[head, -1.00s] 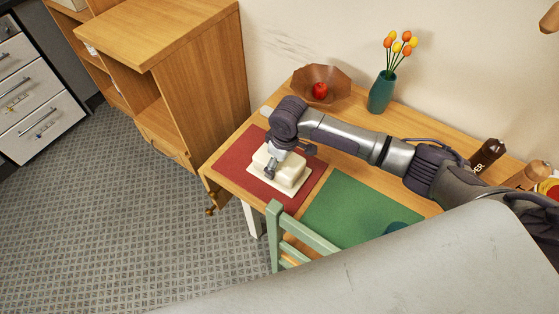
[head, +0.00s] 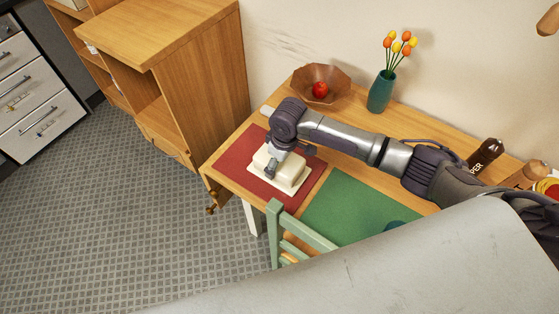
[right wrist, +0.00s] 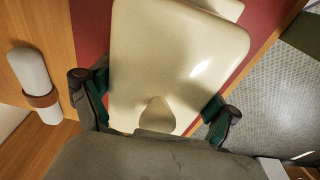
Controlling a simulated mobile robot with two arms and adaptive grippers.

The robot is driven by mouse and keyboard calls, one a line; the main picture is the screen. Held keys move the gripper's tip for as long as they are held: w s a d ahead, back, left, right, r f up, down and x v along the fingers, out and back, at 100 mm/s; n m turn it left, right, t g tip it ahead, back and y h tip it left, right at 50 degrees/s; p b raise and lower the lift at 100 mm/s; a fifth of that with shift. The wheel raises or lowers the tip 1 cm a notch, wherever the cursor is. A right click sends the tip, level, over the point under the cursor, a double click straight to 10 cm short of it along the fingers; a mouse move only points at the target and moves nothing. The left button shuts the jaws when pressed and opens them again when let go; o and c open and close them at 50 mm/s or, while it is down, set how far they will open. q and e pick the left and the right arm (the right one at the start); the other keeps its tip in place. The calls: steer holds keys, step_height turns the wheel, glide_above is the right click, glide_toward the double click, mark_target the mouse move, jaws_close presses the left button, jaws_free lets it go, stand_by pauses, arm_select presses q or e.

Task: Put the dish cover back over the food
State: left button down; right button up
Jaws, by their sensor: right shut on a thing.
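The cream dish cover (head: 289,172) has a rounded block shape and a small knob. It sits on a pale flat dish (head: 281,188) on the red mat (head: 236,152). My right gripper (head: 290,161) comes down over the cover and is shut on it. In the right wrist view the cover (right wrist: 180,60) fills the space between the two fingers (right wrist: 157,98), one on each side. Any food under the cover is hidden. I cannot tell if the cover rests fully on the dish. My left gripper is not in view.
A green mat (head: 350,212) lies right of the red one, with a green chair (head: 275,235) in front. Behind stand a brown bowl (head: 331,74) with a red apple (head: 320,90) and a teal vase (head: 381,93). A rolled napkin (right wrist: 32,68) lies beside the red mat.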

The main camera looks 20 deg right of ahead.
steer(key=shift+f, duration=0.15)
steer(key=o, duration=1.1)
steer(key=shift+c, duration=0.2)
step_height(320, 180, up, 8)
steer(key=p, duration=0.9)
